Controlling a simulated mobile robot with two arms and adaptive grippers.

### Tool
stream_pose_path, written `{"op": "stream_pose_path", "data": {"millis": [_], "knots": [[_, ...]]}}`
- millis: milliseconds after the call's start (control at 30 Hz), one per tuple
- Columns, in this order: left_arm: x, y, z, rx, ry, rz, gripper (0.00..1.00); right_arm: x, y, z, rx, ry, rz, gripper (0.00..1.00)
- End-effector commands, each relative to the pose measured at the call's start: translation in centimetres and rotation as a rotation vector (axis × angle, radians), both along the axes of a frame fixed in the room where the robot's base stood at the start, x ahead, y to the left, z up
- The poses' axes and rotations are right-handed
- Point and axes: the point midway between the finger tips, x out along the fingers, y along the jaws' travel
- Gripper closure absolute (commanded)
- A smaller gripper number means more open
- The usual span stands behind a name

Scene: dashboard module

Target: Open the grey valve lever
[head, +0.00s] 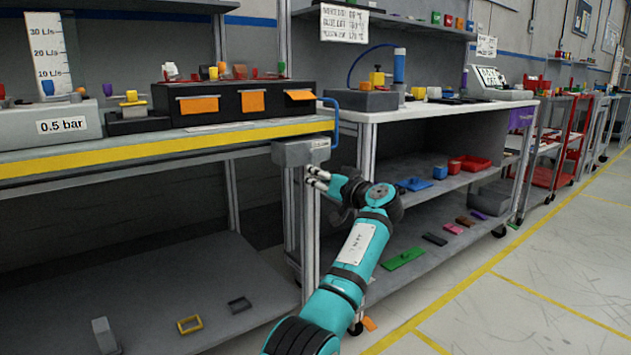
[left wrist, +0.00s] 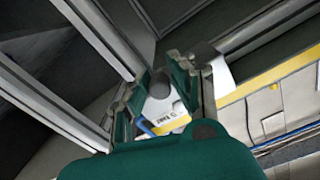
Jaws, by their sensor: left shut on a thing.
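A grey valve box (head: 300,152) with a small label is fixed at the right end of the left bench's front edge. My left gripper (head: 318,179) is just below it, its fingers pointing left and close together. In the left wrist view, the dark fingers (left wrist: 158,100) close around a grey rounded piece (left wrist: 160,86), which looks like the valve lever. A white labelled part (left wrist: 167,110) shows behind it. In the head view the lever itself is mostly hidden by the fingers, so its exact angle cannot be told. My right gripper is not in view.
A bench with a yellow front edge (head: 170,153) is at left, holding a 0.5 bar box (head: 50,126) and a black drawer unit (head: 235,101). A blue curved handle (head: 335,120) rises beside the valve. A white-topped bench (head: 440,108) stands right. The right-hand floor (head: 550,270) is clear.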

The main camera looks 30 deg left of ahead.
Motion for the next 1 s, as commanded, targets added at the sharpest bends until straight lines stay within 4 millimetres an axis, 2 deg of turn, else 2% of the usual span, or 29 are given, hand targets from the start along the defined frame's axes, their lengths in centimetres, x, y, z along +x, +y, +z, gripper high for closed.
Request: {"op": "stream_pose_path", "data": {"millis": [567,600,700,1000], "knots": [[0.4,-0.37,0.19,-0.007,-0.025,-0.013,1.0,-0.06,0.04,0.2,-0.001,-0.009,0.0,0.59],[0.4,-0.37,0.19,-0.007,-0.025,-0.012,0.72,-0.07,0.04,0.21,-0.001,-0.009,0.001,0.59],[0.35,-0.33,0.21,-0.007,-0.026,-0.011,0.59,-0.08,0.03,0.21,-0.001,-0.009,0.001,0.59],[0.2,-0.29,0.2,-0.008,-0.028,-0.005,0.57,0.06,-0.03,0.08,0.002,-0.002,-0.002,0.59]]}}
